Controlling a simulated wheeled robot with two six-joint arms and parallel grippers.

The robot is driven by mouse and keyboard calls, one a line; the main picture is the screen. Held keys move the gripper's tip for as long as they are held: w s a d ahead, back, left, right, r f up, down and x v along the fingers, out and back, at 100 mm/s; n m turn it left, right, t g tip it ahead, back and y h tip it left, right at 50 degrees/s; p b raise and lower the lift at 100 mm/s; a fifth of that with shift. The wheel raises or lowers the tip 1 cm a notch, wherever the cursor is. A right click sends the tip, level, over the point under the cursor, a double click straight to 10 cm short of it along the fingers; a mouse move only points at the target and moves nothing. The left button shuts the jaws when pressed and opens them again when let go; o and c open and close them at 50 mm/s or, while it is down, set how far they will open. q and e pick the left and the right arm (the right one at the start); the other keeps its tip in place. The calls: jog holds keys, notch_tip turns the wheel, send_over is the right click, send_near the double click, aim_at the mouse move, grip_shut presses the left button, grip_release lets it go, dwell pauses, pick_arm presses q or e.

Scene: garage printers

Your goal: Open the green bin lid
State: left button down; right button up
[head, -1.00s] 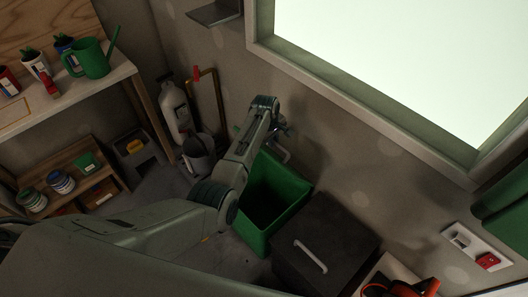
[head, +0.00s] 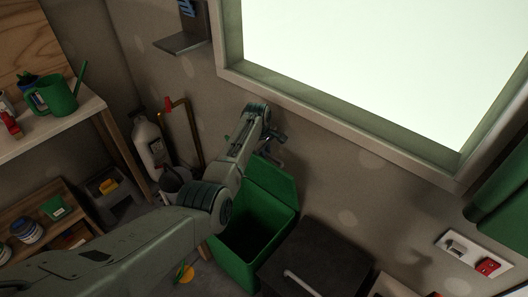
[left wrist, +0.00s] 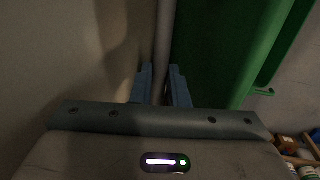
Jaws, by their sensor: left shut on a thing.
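The green bin (head: 228,262) stands against the wall, and its dark inside shows from above. Its green lid (head: 272,186) is raised and tilted up on the wall side. My left gripper (head: 276,138) is beside the wall at the lid's upper edge. In the left wrist view, the fingers of my left gripper (left wrist: 160,88) are shut on a grey bar-like handle (left wrist: 164,40). The green lid (left wrist: 212,50) fills the area right of that bar. The handle's join to the lid is hard to make out. My right gripper is not in view.
A dark box (head: 318,262) with a light handle stands right of the bin. A window frame (head: 330,120) is above. A workbench (head: 60,122) with a green watering can is far left.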

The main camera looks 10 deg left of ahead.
pick_arm(q)
jog(key=shift+s+d+f, duration=0.1)
jog(key=shift+s+f, duration=0.25)
jog(key=shift+f, duration=0.2)
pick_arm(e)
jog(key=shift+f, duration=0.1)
pick_arm(q)
jog(key=c, duration=1.6)
grip_release()
jog(key=shift+o, duration=1)
jog(key=shift+w+f, duration=0.1)
jog(key=shift+w, duration=0.25)
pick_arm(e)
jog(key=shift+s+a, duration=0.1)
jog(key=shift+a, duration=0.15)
pick_arm(q)
jog(key=shift+r, duration=0.2)
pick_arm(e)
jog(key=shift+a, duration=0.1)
pick_arm(q)
jog(key=shift+r, duration=0.6)
jog(key=v, duration=0.9)
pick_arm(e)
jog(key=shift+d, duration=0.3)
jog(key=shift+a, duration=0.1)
